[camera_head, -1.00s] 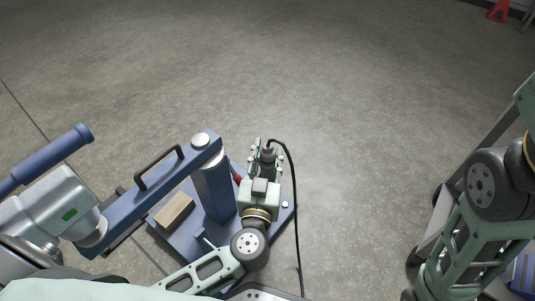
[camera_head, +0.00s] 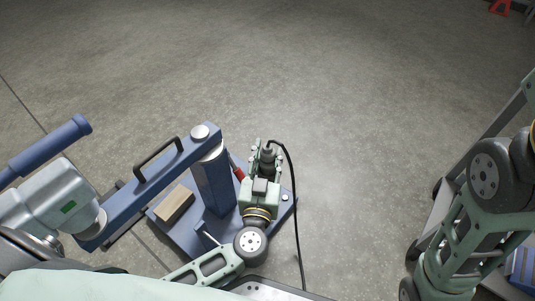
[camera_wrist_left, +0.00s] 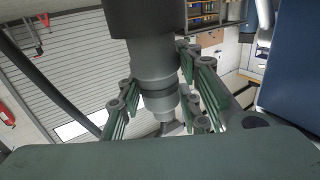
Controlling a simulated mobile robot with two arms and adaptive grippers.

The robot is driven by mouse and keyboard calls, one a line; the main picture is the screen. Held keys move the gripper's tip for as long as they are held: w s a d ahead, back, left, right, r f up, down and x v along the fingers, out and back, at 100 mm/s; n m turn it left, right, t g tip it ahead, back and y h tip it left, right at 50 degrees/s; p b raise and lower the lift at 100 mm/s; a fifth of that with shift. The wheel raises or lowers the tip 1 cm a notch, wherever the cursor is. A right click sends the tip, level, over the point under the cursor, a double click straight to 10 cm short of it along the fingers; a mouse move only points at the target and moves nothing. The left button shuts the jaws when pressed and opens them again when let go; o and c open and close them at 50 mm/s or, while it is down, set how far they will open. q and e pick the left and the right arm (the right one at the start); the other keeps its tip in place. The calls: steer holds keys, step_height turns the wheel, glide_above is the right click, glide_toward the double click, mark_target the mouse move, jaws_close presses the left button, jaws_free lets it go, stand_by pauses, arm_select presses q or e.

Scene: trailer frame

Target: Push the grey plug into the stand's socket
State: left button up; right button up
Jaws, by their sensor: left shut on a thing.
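The grey plug (camera_head: 268,154) sits between the fingers of my left gripper (camera_head: 266,158), beside the stand's post. In the left wrist view the plug (camera_wrist_left: 152,62) is a stepped grey cylinder, with the green fingers (camera_wrist_left: 160,100) shut around it. A black cable (camera_head: 292,190) loops from the plug and runs down to the right. The blue stand (camera_head: 213,182) has a thick post on a base plate. I cannot make out its socket in either view. My right arm shows at the right, but its gripper is out of view.
A blue beam with a black handle (camera_head: 158,160) reaches left from the post top to a grey housing (camera_head: 45,195). A wooden block (camera_head: 174,205) lies on the base plate. A red part (camera_head: 238,172) is beside the post.

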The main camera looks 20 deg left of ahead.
arm_select(q)
steer(key=shift+f, duration=0.25)
steer(key=o, duration=1.3)
steer(key=shift+c, duration=0.2)
steer(key=shift+o, duration=0.5)
step_height(320, 180, up, 10)
